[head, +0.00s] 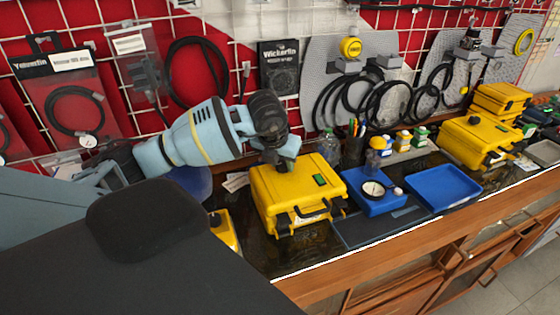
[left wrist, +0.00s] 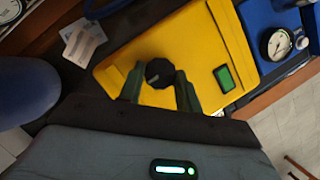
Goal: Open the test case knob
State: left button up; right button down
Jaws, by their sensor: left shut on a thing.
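The yellow test case (head: 283,207) stands on the dark bench top, lid shut, with a handle and dark latches on its front. My left gripper (head: 283,163) points down at the rear of its lid. In the left wrist view the black knob (left wrist: 159,72) sits on the yellow lid (left wrist: 205,45). The fingers of my left gripper (left wrist: 160,88) are on both sides of the knob, shut on it. A green display (left wrist: 223,77) is on the lid beside it. In the head view the knob is hidden behind the gripper. My right gripper is in neither view.
A blue block with a gauge (head: 373,190) and an empty blue tray (head: 443,188) stand right of the case. A pen cup (head: 354,150) and bottle (head: 328,146) stand behind. Another yellow case (head: 480,139) is farther right. The gridded wall rises close behind.

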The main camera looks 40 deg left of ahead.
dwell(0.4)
pick_arm(q)
jog(key=o, duration=1)
jog(key=a+v, duration=0.1)
jog(key=v, duration=0.6)
jog(key=shift+d+r, duration=0.45)
jog(key=shift+d, duration=0.1)
jog(key=shift+s+d+f, duration=0.1)
jog(key=shift+s+f, duration=0.05)
jog(key=shift+s, duration=0.05)
